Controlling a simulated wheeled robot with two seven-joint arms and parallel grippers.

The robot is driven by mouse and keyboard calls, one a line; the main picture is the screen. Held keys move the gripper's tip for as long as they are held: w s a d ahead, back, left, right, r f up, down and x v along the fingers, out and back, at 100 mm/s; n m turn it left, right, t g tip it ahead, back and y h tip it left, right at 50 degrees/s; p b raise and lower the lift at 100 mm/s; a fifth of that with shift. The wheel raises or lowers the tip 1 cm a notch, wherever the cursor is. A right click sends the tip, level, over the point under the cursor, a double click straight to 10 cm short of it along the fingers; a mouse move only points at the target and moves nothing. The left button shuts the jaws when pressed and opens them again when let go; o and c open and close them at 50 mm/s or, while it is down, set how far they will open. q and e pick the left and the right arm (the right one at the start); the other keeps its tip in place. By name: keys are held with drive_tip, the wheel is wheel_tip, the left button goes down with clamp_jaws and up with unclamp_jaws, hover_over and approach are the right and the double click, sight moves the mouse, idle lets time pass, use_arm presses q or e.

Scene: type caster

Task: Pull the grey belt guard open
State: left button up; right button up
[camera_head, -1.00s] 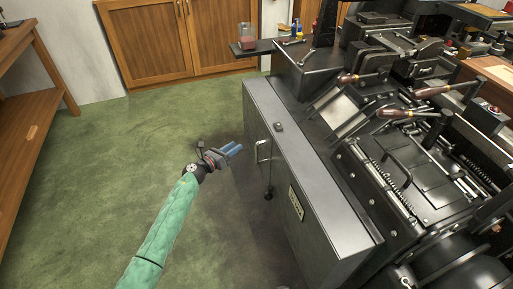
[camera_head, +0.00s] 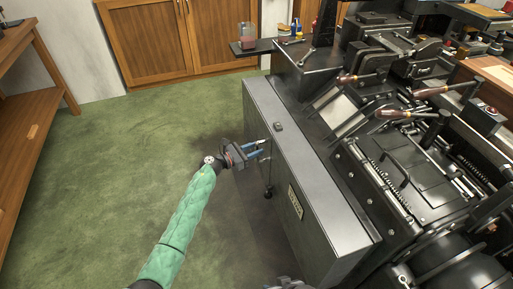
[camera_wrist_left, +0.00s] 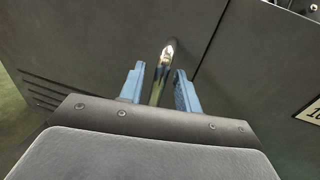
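The grey belt guard (camera_head: 262,110) is the flat panel on the left side of the black machine, and it looks shut. Its upright metal handle (camera_wrist_left: 165,58) stands between the two blue fingers of my left gripper in the left wrist view. In the head view my left gripper (camera_head: 259,148) reaches the panel from the left, and its fingers partly hide the handle. The gripper is open, with a finger on each side of the handle and visible gaps.
The black machine (camera_head: 425,170) with levers and rollers fills the right side. Green floor (camera_head: 120,170) is clear left of the guard. A wooden cabinet (camera_head: 150,45) stands behind, and a wooden bench (camera_head: 30,130) is at far left. A small shelf (camera_head: 262,47) juts out at the back.

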use_arm(q)
drive_tip(key=shift+w+d, duration=0.25)
drive_tip(key=shift+d, duration=0.25)
clamp_jaws()
drive_tip(key=shift+f, duration=0.1)
